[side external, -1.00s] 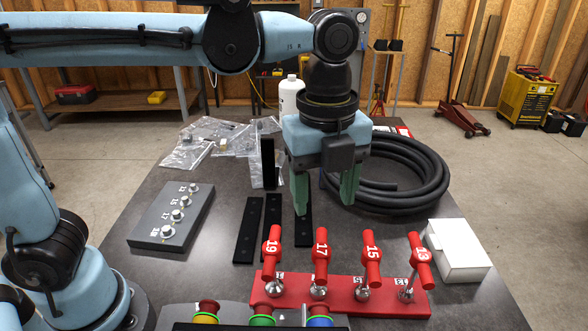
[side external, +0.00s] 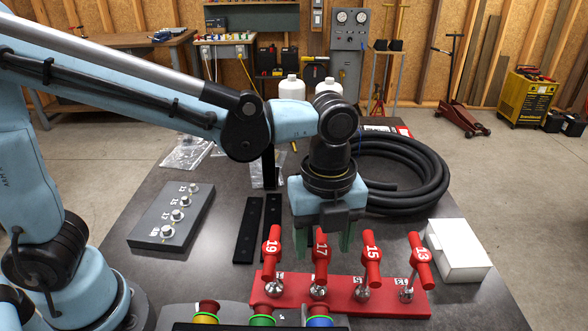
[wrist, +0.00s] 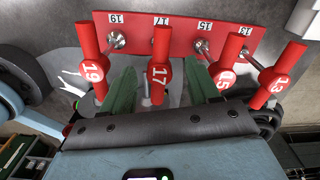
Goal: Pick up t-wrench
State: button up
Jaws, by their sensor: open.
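Red-handled T-wrenches stand in a red rack (side external: 338,281) at the table's front: 19 (side external: 272,254), 17 (side external: 321,252), 15 (side external: 371,252) and 13 (side external: 419,260). My gripper (side external: 322,247) is open, fingers pointing down, just behind the 17 wrench. In the wrist view, the green fingers of my gripper (wrist: 160,75) lie either side of the 17 handle (wrist: 159,72), with the 19 handle (wrist: 93,65) to the left and the 15 handle (wrist: 221,77) to the right. I cannot tell whether either finger touches a handle.
A grey block with numbered sockets (side external: 171,217) lies left on the table. Black strips (side external: 248,230) lie behind the rack. A coiled black hose (side external: 420,170) is at the back right, and a white box (side external: 458,250) sits right of the rack. Coloured spools (side external: 262,315) are in front.

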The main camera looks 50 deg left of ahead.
aim_at(321, 248)
jog(key=shift+s+f, duration=0.1)
jog(key=shift+f, duration=1.6)
grip_shut()
